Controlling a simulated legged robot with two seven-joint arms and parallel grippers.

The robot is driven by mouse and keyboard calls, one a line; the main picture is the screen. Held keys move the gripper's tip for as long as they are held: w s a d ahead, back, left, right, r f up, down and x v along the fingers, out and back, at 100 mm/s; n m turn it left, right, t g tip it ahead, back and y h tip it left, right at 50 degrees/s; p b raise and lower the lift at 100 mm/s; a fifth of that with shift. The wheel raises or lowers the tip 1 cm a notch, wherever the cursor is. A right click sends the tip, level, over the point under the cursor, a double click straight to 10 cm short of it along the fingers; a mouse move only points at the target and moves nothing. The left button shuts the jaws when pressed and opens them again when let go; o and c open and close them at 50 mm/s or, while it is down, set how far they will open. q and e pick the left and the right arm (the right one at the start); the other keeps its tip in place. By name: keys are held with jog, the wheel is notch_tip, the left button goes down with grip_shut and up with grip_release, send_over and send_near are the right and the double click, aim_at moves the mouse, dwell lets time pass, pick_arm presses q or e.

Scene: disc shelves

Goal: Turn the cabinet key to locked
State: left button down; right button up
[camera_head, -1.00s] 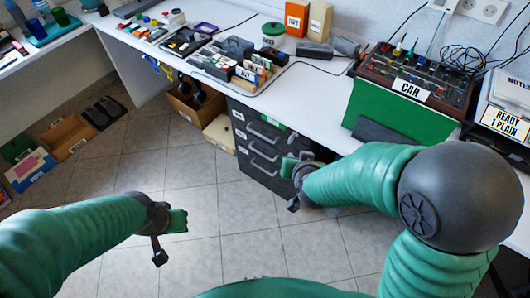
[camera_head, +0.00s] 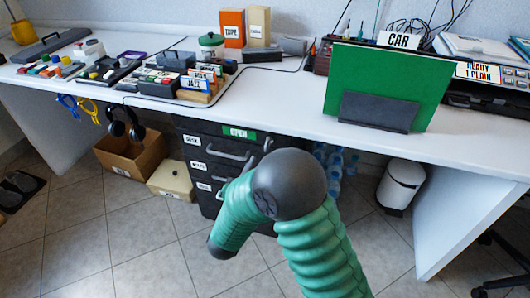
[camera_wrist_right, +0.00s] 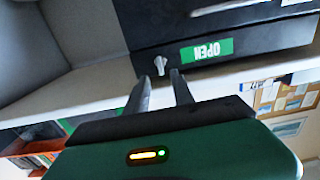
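The dark cabinet (camera_head: 200,165) stands under the desk, with several drawers and a green OPEN label (camera_head: 238,133) near its top. The label also shows upside down in the right wrist view (camera_wrist_right: 207,51). A small light-grey key (camera_wrist_right: 160,66) sticks out of the cabinet front beside the label. My right gripper (camera_wrist_right: 161,80) is open, its two fingertips just short of the key and roughly on either side of it; I cannot tell whether they touch it. In the head view my right arm largely hides this gripper. My left gripper is out of view.
The white desk (camera_head: 300,105) overhangs the cabinet. A green panel (camera_head: 385,80) stands on it at the right. A cardboard box (camera_head: 130,155) and a cream box (camera_head: 172,182) sit left of the cabinet. A white bin (camera_head: 400,185) stands to the right.

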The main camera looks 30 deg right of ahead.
aim_at(266, 147)
jog(key=b+x, duration=0.2)
jog(key=x, duration=0.6)
jog(key=shift+w+b, duration=0.2)
jog(key=shift+b, duration=0.15)
jog(key=shift+w+d, duration=0.1)
jog(key=shift+d, duration=0.15)
grip_shut()
jog(key=shift+a, duration=0.1)
